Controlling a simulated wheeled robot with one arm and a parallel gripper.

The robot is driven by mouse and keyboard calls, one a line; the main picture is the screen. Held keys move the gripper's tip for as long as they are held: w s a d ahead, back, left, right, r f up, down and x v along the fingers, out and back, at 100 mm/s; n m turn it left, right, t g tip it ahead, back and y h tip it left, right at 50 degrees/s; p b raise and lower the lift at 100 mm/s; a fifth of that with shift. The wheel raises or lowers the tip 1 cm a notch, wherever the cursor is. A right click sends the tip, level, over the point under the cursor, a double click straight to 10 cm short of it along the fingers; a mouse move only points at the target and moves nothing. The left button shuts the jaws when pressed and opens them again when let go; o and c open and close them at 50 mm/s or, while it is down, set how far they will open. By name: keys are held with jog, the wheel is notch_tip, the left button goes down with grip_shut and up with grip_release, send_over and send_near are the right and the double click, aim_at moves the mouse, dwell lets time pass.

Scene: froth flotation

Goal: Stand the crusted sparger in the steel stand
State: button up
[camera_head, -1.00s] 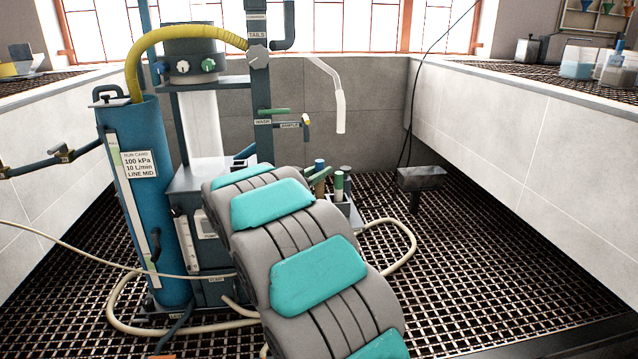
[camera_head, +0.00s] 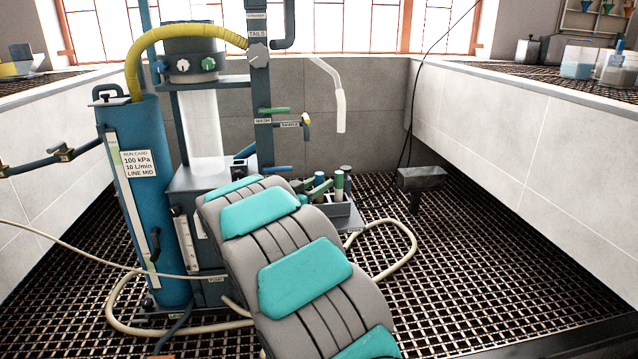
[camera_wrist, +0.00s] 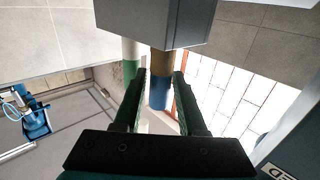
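The steel stand (camera_head: 344,211) is on a grey ledge beside the column's base. A green-and-white sparger (camera_head: 339,185) stands upright in it, also seen in the wrist view (camera_wrist: 131,62). The crusted sparger, with a blue end (camera_head: 319,177) and a brown crusted length (camera_wrist: 161,64), is upright between the fingers of my gripper (camera_wrist: 161,88). My gripper appears shut on it near the blue end. In the wrist view, the brown end meets the stand's grey block (camera_wrist: 150,22); whether it is inside a hole is hidden. My arm covers part of the ledge.
The flotation column (camera_head: 204,122) and blue cylinder (camera_head: 158,200) stand at left. A blue-handled valve (camera_head: 283,168) projects close to my gripper. A cream hose (camera_head: 412,240) loops over the grating.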

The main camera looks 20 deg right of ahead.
jog(key=shift+r, duration=0.3)
jog(key=v, duration=1.2)
jog(key=shift+p, duration=0.35)
